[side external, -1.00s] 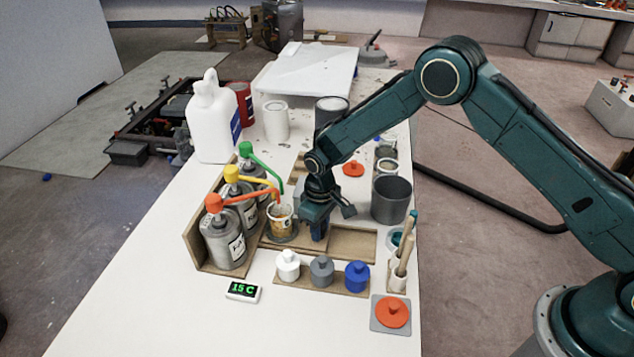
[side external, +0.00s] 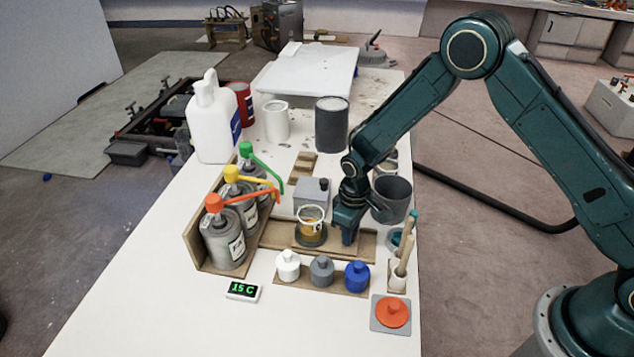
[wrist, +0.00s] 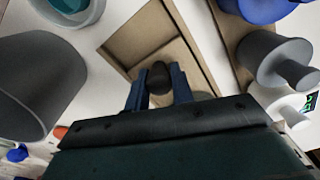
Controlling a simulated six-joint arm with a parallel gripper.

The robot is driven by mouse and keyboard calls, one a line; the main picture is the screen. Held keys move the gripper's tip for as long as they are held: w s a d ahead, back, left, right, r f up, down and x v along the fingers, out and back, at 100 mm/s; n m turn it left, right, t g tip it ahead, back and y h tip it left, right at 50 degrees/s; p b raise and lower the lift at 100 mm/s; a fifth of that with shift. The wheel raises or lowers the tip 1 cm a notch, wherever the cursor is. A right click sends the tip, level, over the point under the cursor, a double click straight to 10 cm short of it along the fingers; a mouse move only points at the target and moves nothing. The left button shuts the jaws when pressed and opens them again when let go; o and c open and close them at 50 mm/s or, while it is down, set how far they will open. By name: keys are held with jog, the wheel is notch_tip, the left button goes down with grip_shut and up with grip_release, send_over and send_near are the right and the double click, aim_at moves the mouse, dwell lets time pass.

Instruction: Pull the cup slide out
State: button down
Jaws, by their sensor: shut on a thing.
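My gripper (side external: 346,232) points down just right of the cup. In the wrist view my gripper's blue fingers (wrist: 159,88) are shut on a dark round knob (wrist: 159,74), which appears to be the slide's handle. The cup is hidden in that view. The wooden track (wrist: 150,35) shows beyond the fingers.
Pump bottles with orange (side external: 214,203), yellow and green heads stand left of the track. White, grey and blue (side external: 357,276) capped pieces line a wood strip in front. A dark grey bin (side external: 391,199) stands close behind on the right.

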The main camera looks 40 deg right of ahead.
jog(key=shift+s+d, duration=0.4)
jog(key=c, duration=1.2)
grip_release()
notch_tip(320, 180, up, 14)
jog(key=shift+f, duration=0.1)
